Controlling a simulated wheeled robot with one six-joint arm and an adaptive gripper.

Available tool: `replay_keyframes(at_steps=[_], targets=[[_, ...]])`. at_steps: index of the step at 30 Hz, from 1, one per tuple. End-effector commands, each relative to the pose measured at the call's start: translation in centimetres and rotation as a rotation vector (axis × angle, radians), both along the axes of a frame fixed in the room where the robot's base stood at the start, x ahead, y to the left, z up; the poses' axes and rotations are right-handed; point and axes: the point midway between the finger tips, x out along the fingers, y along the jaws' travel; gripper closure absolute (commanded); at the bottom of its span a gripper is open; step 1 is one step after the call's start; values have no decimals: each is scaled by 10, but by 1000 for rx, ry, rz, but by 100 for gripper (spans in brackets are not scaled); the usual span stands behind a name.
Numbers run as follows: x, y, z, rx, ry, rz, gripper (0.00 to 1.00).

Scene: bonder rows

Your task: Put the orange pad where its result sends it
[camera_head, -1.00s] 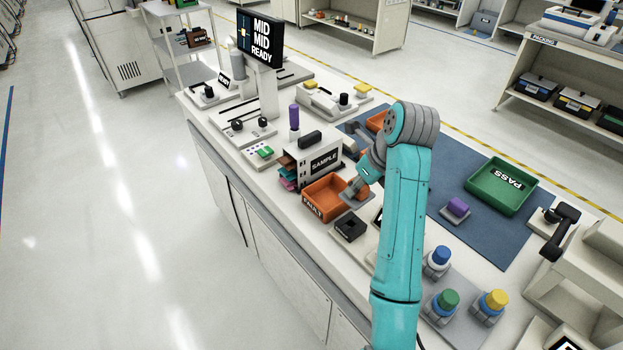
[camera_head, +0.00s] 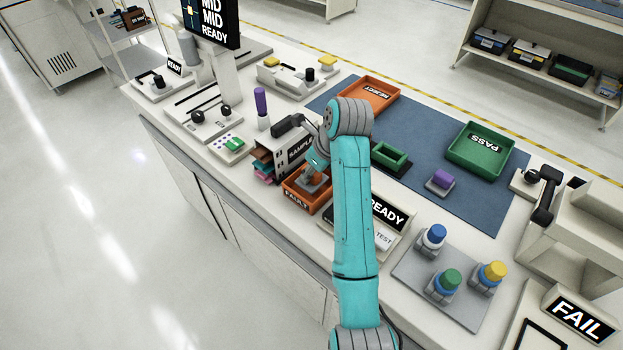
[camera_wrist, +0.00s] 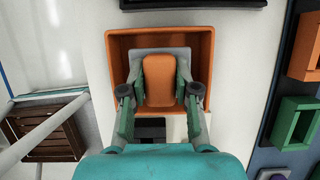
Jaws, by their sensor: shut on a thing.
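The orange pad (camera_wrist: 159,80), on a grey base, is between my gripper's fingers (camera_wrist: 160,94) in the wrist view. My gripper (camera_head: 314,176) is shut on it. The pad is over or inside the orange FAULT tray (camera_head: 291,195), framed by the tray's walls in the wrist view (camera_wrist: 119,50); I cannot tell whether it touches the floor. The orange REJECT tray (camera_head: 350,90) lies at the back of the blue mat. The green PASS tray (camera_head: 480,169) lies on the mat's right. A display (camera_head: 578,316) at bottom right reads FAIL.
The SAMPLE rack (camera_head: 292,155) stands just behind the FAULT tray. A READY panel (camera_head: 387,211) is right of my arm. A green frame (camera_head: 391,155) and purple pad (camera_head: 442,178) are on the mat (camera_head: 430,125). Several coloured-top pieces stand on a grey plate (camera_head: 410,272).

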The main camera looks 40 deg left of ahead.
Motion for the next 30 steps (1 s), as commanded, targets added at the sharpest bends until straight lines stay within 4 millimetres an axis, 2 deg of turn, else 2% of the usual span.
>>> replay_keyframes(at_steps=[7,18,19,21,22,30], targets=[[0,0,-31,-1,0,-1,100],[0,0,-35,-1,1,0,100],[0,0,-36,-1,1,0,67],[0,0,-35,-1,0,0,50],[0,0,-35,-1,0,0,45],[0,0,-35,-1,0,0,45]])
